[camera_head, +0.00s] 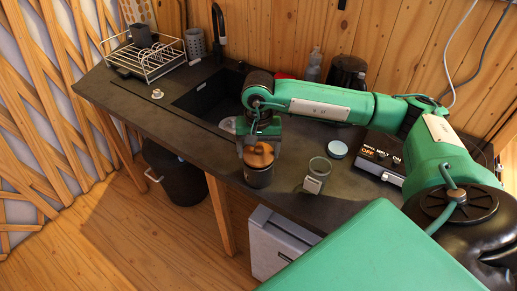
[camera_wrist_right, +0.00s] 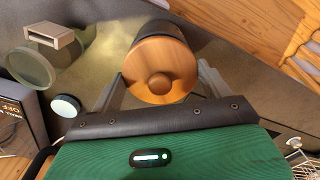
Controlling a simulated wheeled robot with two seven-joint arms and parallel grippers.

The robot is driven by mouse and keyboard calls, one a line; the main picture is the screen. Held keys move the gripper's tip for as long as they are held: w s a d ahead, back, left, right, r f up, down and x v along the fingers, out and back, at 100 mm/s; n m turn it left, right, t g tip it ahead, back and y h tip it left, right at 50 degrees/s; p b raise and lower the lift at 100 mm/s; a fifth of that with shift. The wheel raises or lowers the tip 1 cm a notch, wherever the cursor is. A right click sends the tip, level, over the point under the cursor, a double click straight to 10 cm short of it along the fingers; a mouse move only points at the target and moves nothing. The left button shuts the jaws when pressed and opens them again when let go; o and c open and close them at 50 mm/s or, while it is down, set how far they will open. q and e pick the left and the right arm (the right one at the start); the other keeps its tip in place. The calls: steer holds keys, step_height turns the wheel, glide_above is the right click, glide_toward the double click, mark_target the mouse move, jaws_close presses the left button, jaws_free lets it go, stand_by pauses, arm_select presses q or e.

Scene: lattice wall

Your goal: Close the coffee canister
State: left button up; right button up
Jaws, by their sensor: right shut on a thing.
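The coffee canister (camera_head: 259,178) is a dark cylinder near the front edge of the dark counter. Its round wooden lid (camera_head: 258,158) with a knob is at its mouth; whether it is fully seated I cannot tell. In the right wrist view the lid (camera_wrist_right: 160,65) faces the camera, with the dark canister (camera_wrist_right: 158,29) partly hidden behind it. My right gripper (camera_head: 258,150) reaches down from above, its fingers on either side of the lid and shut on it. My left gripper is not in view.
A dark scale-like box (camera_head: 378,160) is further right. The sink (camera_head: 208,96) and a dish rack (camera_head: 148,58) are left.

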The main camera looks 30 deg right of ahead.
steer(key=shift+b, duration=0.8)
stand_by(0.9)
steer(key=shift+f+b, duration=0.15)
steer(key=shift+b, duration=0.8)
stand_by(0.9)
stand_by(0.4)
steer(key=o, duration=0.9)
steer(key=shift+r+p, duration=1.3)
steer(key=shift+r, duration=2.25)
steer(key=shift+s, duration=0.1)
